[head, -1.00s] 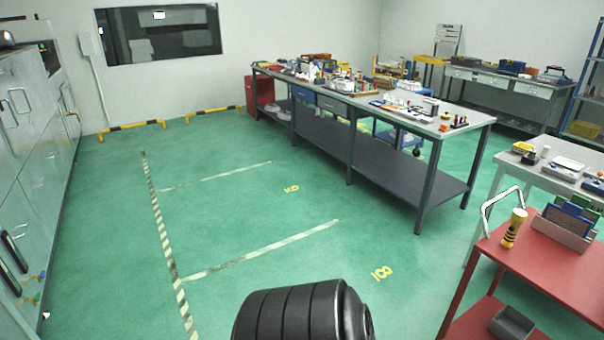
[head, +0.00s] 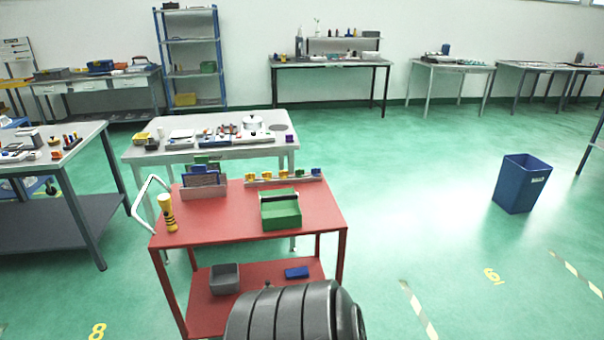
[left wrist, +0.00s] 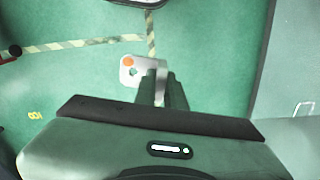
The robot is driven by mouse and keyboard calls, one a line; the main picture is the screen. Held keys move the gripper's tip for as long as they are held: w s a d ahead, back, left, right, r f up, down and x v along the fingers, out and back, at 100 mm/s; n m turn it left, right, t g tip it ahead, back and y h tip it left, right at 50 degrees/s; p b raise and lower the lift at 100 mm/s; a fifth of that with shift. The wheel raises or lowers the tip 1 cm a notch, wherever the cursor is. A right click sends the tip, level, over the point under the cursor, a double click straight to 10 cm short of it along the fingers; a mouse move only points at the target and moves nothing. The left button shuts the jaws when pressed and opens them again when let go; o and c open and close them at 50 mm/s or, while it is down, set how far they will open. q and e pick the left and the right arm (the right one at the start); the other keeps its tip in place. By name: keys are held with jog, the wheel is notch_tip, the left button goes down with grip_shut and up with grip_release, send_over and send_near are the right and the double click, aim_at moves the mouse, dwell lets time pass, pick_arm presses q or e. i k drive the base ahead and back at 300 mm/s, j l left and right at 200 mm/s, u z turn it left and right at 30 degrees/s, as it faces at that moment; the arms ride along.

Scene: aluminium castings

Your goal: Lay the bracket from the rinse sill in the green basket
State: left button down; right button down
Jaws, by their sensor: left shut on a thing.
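The bracket (left wrist: 130,72), a flat silvery plate with a hole and an orange spot, shows in the left wrist view. My left gripper (left wrist: 170,88) is shut on it and holds it above the green floor. Part of the bracket is hidden by the fingers. The green basket (head: 282,222) stands on the top of the red cart in the head view, towards its front right, with a dark bar across it. The left gripper and bracket do not show in the head view. My right gripper is in neither view.
The red cart (head: 237,208) also carries a pinkish box with blue panels (head: 203,191), a yellow-black bottle (head: 166,213) and a rack of small coloured parts (head: 284,177). A grey table (head: 150,155) stands behind. A blue bin (head: 522,184) stands right, with open floor between.

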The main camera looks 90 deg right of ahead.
aim_at(289, 221)
jog(key=z, duration=0.45)
jog(key=l+z, duration=0.15)
jog(key=z, duration=0.75)
jog(key=l+z, duration=0.1)
jog(key=z, duration=0.4)
jog(key=i+z, duration=0.1)
jog(key=z, duration=0.35)
jog(key=i+l, duration=0.35)
jog(key=i, duration=0.2)
jog(key=i+l+z, duration=0.1)
jog(key=i+l, duration=0.6)
jog(key=i, duration=0.35)
jog(key=l+z, duration=0.05)
